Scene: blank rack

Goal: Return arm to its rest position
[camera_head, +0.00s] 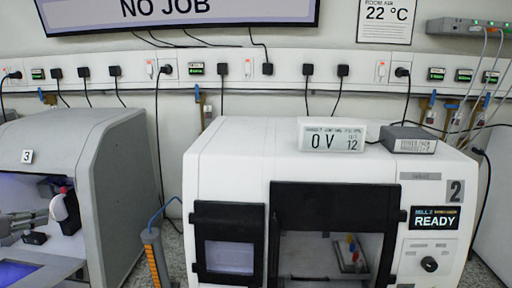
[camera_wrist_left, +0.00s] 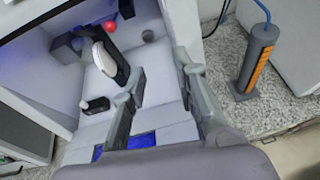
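My left gripper (camera_head: 40,226) shows at the far left of the head view, at the open front of the grey machine numbered 3 (camera_head: 120,190). Its two fingers are also seen in the left wrist view (camera_wrist_left: 161,80), spread apart with nothing visible between them. Beyond the fingers is the machine's lit interior, with a white round part on a black holder (camera_wrist_left: 110,58) and a small red ball (camera_wrist_left: 147,36). The rest of my left arm is mostly out of the head view. My right gripper is in neither view.
The white machine numbered 2 (camera_head: 238,160) stands at centre right, its display reading READY. An orange-and-grey upright block with a blue cable (camera_head: 155,256) stands between the machines; it also shows in the left wrist view (camera_wrist_left: 258,60). Sockets and cables line the wall behind.

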